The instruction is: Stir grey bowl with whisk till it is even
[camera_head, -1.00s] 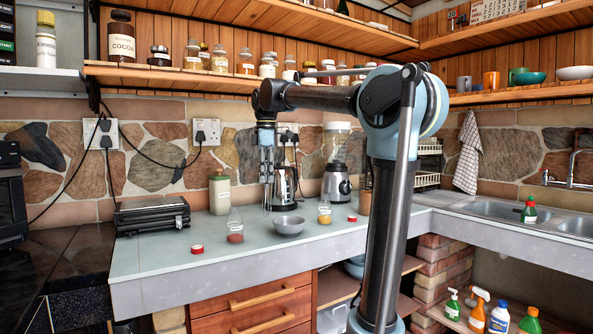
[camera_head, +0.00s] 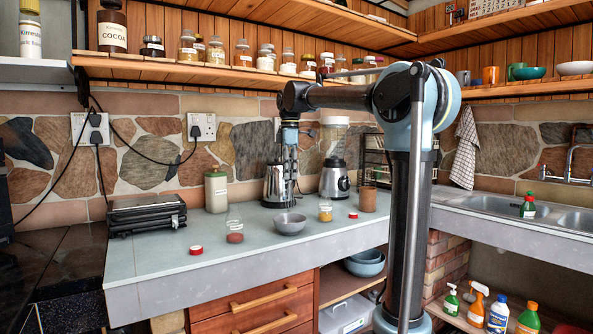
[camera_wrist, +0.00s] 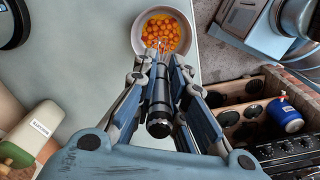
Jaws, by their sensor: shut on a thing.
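The grey bowl (camera_head: 290,226) stands on the counter, and its inside shows in the wrist view (camera_wrist: 137,42) with many orange lumps and some yellow between them. My gripper (camera_head: 290,146) is above the bowl, pointing down. It is shut on the whisk, whose dark handle (camera_wrist: 159,98) runs between the fingers in the wrist view. The whisk's wire end overlaps the bowl in the wrist view. I cannot tell whether the wires touch the contents. The whisk is hard to make out against the kettle in the head view.
A jar with red-brown contents (camera_head: 235,234) and a jar with yellow contents (camera_head: 325,211) stand on either side of the bowl. A metal kettle (camera_head: 275,187) and a blender (camera_head: 334,178) are behind. Red lids (camera_head: 196,250) lie on the counter.

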